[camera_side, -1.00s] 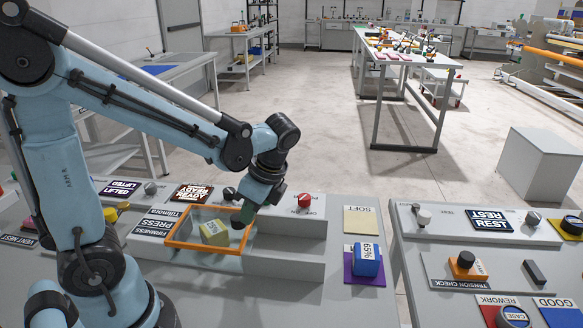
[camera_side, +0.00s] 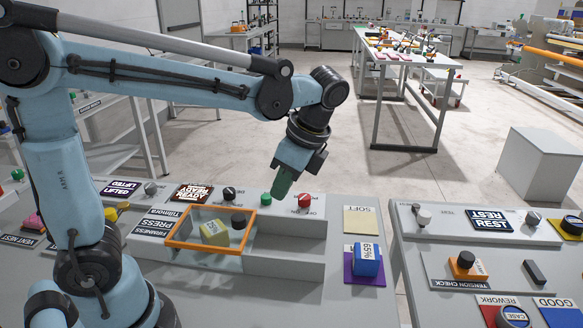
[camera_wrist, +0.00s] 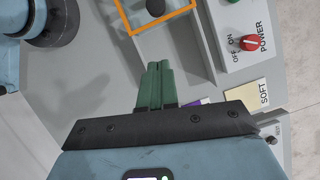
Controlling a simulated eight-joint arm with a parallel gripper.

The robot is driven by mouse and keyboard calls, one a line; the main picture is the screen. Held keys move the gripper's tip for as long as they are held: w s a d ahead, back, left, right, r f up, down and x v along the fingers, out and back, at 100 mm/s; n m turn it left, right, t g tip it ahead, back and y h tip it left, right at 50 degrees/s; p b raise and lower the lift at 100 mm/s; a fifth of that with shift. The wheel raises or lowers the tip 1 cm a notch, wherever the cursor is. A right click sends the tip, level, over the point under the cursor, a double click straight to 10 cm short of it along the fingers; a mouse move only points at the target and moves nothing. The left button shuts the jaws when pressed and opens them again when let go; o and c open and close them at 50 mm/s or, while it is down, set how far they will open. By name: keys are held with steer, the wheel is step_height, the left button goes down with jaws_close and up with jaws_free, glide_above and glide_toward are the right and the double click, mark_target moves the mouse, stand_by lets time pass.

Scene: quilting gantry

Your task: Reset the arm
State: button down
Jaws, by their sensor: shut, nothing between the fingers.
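My gripper (camera_side: 281,187) has green fingers pointing down. In the side view it shows in front of the back of the press panel, between the green button (camera_side: 265,199) and the red power knob (camera_side: 304,201). Its height above the panel is hard to judge. In the wrist view the fingers of my gripper (camera_wrist: 158,72) are together, with nothing between them. The orange frame (camera_side: 178,244) of the press surrounds a yellow block (camera_side: 214,232) and a dark round knob (camera_side: 238,220). The wrist view shows the red knob (camera_wrist: 249,43) beside its POWER lettering.
A blue block (camera_side: 366,262) marked 65% sits on a purple pad right of the press. A pale SOFT pad (camera_side: 361,220) lies behind it.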

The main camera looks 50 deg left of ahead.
steer(key=f+n+t+h, duration=0.1)
steer(key=n+t, duration=0.2)
steer(key=n, duration=0.1)
steer(key=s+f+n+t+h, duration=0.1)
steer(key=n+t, duration=0.2)
steer(key=s+f+n+t+h, duration=0.1)
steer(key=n+t, duration=0.2)
steer(key=n, duration=0.1)
steer(key=shift+f+n+t+h, duration=0.1)
steer(key=shift+n+t+h, duration=0.2)
steer(key=shift+h, duration=0.1)
